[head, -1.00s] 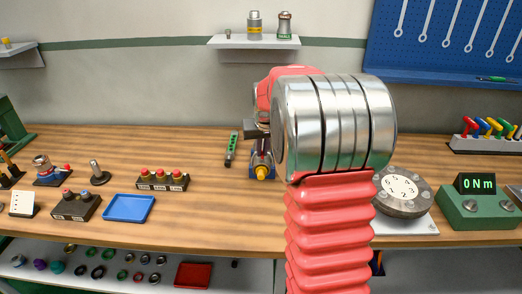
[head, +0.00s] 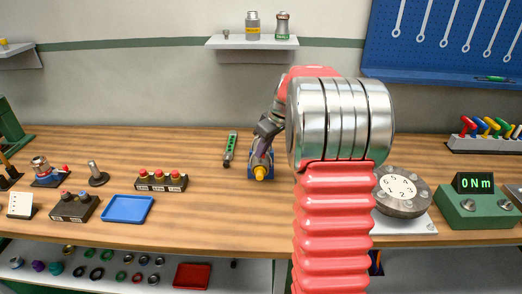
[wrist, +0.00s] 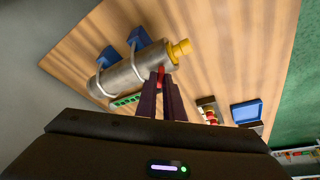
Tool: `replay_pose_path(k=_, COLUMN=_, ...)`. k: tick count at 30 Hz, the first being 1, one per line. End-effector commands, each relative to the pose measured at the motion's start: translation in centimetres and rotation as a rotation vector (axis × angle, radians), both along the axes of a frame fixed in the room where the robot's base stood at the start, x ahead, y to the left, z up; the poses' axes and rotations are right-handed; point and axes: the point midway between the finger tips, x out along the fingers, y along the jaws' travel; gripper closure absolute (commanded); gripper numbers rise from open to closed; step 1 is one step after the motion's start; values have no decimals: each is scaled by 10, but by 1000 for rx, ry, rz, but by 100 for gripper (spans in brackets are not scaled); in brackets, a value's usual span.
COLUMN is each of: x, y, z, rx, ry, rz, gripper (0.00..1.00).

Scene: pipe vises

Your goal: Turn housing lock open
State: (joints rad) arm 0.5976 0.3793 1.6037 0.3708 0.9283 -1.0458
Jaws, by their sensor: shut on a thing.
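The housing is a grey metal cylinder (wrist: 128,74) with a yellow end (wrist: 181,48), lying in two blue vise supports (wrist: 138,39) on the bench in the wrist view. A small red lock piece (wrist: 161,70) shows at its side, near the yellow end. My gripper (wrist: 161,80) is shut on the red lock, its dark fingers on either side of it. In the head view the yellow end (head: 260,172) faces me and my gripper (head: 259,153) comes down from above; the lock is hidden there.
A green-marked tool (head: 230,149) lies just left of the vise. A three-button box (head: 162,181) and a blue tray (head: 127,209) stand further left. A round numbered dial (head: 403,190) and a torque readout (head: 476,200) are to the right. The bench in front is clear.

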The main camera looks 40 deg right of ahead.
Motion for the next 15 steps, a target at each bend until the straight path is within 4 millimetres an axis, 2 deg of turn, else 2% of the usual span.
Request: replay_pose_path(k=15, x=4, y=-5, z=1, rx=-1, ry=-5, rz=458, gripper=100)
